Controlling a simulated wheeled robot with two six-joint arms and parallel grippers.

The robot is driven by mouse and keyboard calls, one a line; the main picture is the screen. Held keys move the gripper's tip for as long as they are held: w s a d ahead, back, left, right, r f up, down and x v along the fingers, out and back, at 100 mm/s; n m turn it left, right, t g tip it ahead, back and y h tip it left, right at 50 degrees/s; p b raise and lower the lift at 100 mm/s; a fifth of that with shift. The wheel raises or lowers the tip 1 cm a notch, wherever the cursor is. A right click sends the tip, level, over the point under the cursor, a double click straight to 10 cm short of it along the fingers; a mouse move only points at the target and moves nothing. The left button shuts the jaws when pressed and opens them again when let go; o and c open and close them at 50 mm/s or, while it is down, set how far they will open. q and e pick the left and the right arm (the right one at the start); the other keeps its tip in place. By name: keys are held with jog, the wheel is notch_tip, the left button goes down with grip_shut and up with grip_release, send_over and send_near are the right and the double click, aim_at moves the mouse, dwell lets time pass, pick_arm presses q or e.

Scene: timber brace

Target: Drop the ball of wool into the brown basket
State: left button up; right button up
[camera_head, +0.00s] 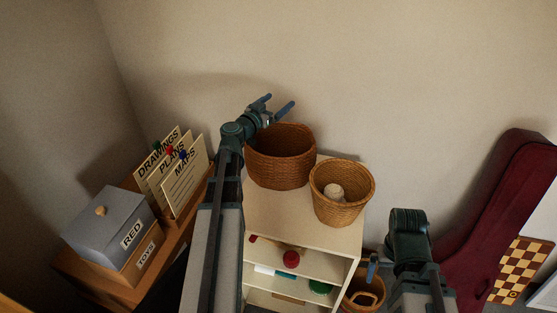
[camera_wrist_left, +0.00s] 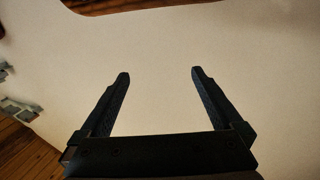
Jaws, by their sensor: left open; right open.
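The brown basket (camera_head: 281,172) stands at the back of the cream shelf unit's top. A lighter tan basket (camera_head: 340,208) stands in front of it to the right. A pale ball of wool (camera_head: 335,192) lies inside the tan basket. My left gripper (camera_head: 279,101) is open and empty, at the brown basket's far rim in the picture. Its spread fingers also show in the left wrist view (camera_wrist_left: 159,75), with nothing between them. My right gripper (camera_head: 372,266) is low, right of the shelf unit; only part of a finger shows past my arm.
The shelf unit (camera_head: 262,216) holds a red item (camera_head: 291,259) and a green item (camera_head: 320,287) on its shelves. A handled basket (camera_head: 365,290) is low on the right. A grey box (camera_head: 108,225) and labelled folders (camera_head: 178,180) stand left. A red instrument case (camera_head: 500,215) leans right.

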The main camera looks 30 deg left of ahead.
pick_arm(q)
jog(key=s, duration=1.1)
jog(key=shift+s+a, duration=0.2)
jog(key=shift+a, duration=0.2)
jog(key=w+d, duration=0.1)
jog(key=w, duration=1.3)
jog(key=shift+s, duration=0.25)
